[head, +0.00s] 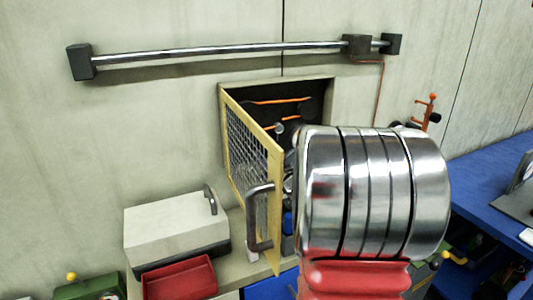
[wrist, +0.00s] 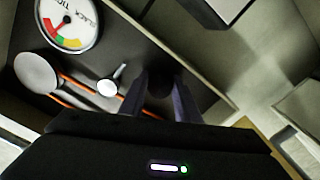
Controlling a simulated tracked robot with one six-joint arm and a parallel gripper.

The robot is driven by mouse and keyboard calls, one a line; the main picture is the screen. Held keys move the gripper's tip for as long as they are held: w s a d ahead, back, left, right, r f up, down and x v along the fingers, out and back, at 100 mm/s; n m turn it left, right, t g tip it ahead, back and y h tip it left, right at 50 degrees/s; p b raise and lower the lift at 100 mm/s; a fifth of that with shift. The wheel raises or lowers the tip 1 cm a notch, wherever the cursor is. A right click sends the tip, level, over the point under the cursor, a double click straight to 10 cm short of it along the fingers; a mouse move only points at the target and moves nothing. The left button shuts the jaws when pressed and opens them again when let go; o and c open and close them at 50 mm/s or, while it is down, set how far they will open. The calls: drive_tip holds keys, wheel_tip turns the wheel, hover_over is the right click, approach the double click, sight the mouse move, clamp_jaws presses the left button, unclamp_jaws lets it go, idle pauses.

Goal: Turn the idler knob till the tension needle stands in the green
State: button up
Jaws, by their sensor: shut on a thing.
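The tension gauge (wrist: 68,22) is at the top left of the wrist view, a round white dial with red, yellow and green bands. Its face appears upside down, and the needle is too small to read surely against the green. My gripper (wrist: 160,92) reaches into the dark recess, its two fingers shut on a dark round knob (wrist: 161,82), seemingly the idler knob. The knob is mostly hidden between the fingers. In the head view my own arm hides the gripper, knob and gauge.
A yellow-framed mesh door (head: 276,200) stands open left of my arm, its handle (head: 260,217) close by. Orange filament (head: 280,101) runs inside the recess (head: 328,100). A lidded box (head: 170,228) and red tray (head: 180,280) sit lower left. A rail (head: 220,54) crosses above.

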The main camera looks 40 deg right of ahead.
drive_tip(key=n, duration=0.6)
drive_tip(key=shift+a+r, duration=0.1)
drive_tip(key=n, duration=0.5)
drive_tip(key=shift+a, duration=0.1)
drive_tip(key=shift+f, duration=0.2)
drive_tip(key=o, duration=1)
drive_tip(key=shift+o, duration=0.2)
drive_tip(key=shift+s+r, duration=0.1)
drive_tip(key=shift+s, duration=0.05)
drive_tip(key=v, duration=1.3)
drive_tip(key=shift+s, duration=0.2)
